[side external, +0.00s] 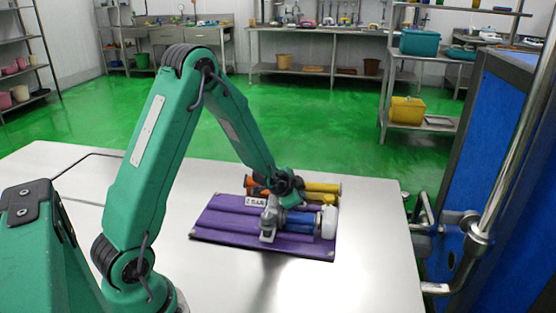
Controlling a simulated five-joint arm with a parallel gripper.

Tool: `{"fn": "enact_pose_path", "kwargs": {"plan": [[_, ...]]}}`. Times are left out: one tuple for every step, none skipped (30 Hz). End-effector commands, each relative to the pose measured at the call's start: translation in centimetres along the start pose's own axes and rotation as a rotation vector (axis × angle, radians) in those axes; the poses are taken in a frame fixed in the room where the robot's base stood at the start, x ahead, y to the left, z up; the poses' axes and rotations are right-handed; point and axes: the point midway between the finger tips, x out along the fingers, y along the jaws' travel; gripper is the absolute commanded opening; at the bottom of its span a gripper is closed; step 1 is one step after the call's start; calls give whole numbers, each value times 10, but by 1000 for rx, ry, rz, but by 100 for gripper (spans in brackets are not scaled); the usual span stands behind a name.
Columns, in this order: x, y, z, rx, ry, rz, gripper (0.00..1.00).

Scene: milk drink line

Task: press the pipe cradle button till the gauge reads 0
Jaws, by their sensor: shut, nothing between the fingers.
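A purple pipe cradle (225,226) with ridges lies flat on the steel table. On it are a blue pipe piece (303,218) with a white end (328,222), a yellow piece (322,187) and an orange piece (255,183). A small white label or readout (256,201) with dark marks sits near its back left; the marks are too small to read. My gripper (267,236) points down over the middle of the cradle, shut and empty. It is beside the left end of the blue piece; whether it touches anything is unclear. I cannot make out the button.
The steel table (370,240) is bare around the cradle. A blue panel (510,140) with metal pipes and a handle stands at the table's right edge. Shelves and benches stand far back across the green floor.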

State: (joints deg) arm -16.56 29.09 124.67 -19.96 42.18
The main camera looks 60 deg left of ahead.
Motion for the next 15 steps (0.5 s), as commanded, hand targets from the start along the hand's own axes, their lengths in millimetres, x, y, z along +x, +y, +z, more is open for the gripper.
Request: {"fn": "enact_pose_path", "kwargs": {"plan": [[3,4,7,-1,-13,9,0],[3,4,7,-1,-13,9,0],[3,4,7,-1,-13,9,0],[4,4,7,-1,-13,9,0],[4,4,8,-1,-13,9,0],[4,5,8,-1,-14,9,0],[4,5,8,-1,-14,9,0],[4,5,8,-1,-14,9,0],[4,5,8,-1,-14,9,0],[5,5,8,-1,-14,9,0],[5,5,9,-1,-14,9,0],[5,5,9,-1,-14,9,0],[5,6,9,-1,-14,9,0],[5,6,9,-1,-15,9,0],[6,6,10,-1,-15,9,0]]}}
